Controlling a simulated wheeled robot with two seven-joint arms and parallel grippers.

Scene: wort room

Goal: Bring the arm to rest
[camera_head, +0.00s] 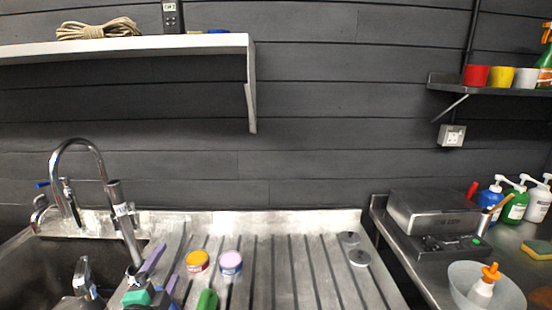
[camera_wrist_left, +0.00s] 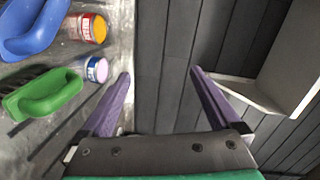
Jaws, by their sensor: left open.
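My left gripper (camera_head: 168,262) is low at the left in the head view, in front of the sink's drainboard (camera_head: 300,265). Its two purple fingers are spread apart. In the left wrist view the gripper (camera_wrist_left: 160,75) is open with nothing between the fingers, and the dark plank wall shows beyond them. My right gripper is not in view.
A yellow-topped tin (camera_head: 197,262), a lilac-topped tin (camera_head: 231,263) and a green-handled item (camera_head: 207,299) are on the drainboard close to my gripper. A tap (camera_head: 120,215) rises at left. A white shelf (camera_head: 130,47) overhangs. A bowl (camera_head: 460,290) stands at right.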

